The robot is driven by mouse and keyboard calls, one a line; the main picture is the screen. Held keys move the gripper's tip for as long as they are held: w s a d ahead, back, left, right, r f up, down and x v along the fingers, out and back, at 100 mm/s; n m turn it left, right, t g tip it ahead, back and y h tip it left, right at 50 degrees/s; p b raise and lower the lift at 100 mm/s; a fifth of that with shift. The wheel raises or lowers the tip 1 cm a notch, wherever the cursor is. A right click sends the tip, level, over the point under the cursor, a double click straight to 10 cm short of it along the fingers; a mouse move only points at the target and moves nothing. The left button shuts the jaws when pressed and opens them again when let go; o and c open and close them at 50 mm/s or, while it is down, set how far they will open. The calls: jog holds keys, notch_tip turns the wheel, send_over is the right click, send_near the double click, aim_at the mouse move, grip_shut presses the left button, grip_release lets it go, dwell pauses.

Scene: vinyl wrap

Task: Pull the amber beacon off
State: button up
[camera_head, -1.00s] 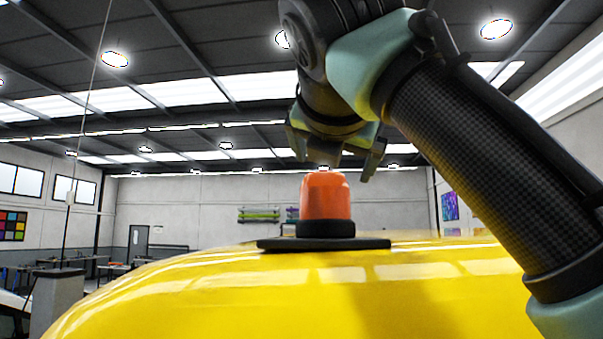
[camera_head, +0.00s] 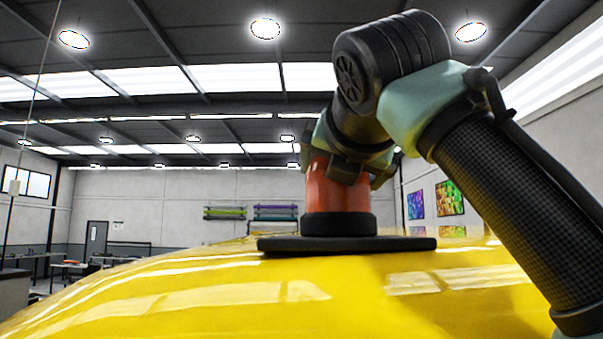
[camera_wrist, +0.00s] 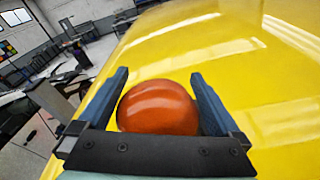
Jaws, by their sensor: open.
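The amber beacon (camera_head: 328,198), an orange-red dome, stands upright on a black collar (camera_head: 338,225) above a flat black base plate (camera_head: 405,244). The plate lies on the curved yellow roof (camera_head: 230,295). My gripper (camera_head: 350,168) is open and comes from above right, over the upper part of the beacon, hiding some of its top. In the wrist view the beacon's rounded top (camera_wrist: 158,106) lies between the two fingers of my gripper (camera_wrist: 160,74). The left finger is close to the dome; I cannot tell whether it touches. The collar and plate are hidden there.
The glossy yellow roof is otherwise bare around the plate. Far behind are a workshop wall with coloured rolls on racks (camera_head: 275,211), bright pictures (camera_head: 449,197) and workbenches at the left. Nothing else stands near the beacon.

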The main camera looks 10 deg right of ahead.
jog(key=shift+s+d+r, duration=0.1)
jog(key=shift+s, duration=0.15)
jog(key=shift+c, duration=0.4)
jog(key=shift+s, duration=0.15)
jog(key=shift+c, duration=1.4)
grip_shut()
jog(key=shift+c, duration=0.2)
grip_release()
jog(key=shift+r, duration=0.1)
jog(key=c, duration=0.8)
jog(key=shift+c, duration=0.2)
jog(key=shift+w+r, duration=0.25)
jog(key=shift+s+r, duration=0.15)
jog(key=shift+r, duration=0.15)
jog(key=shift+r, duration=0.2)
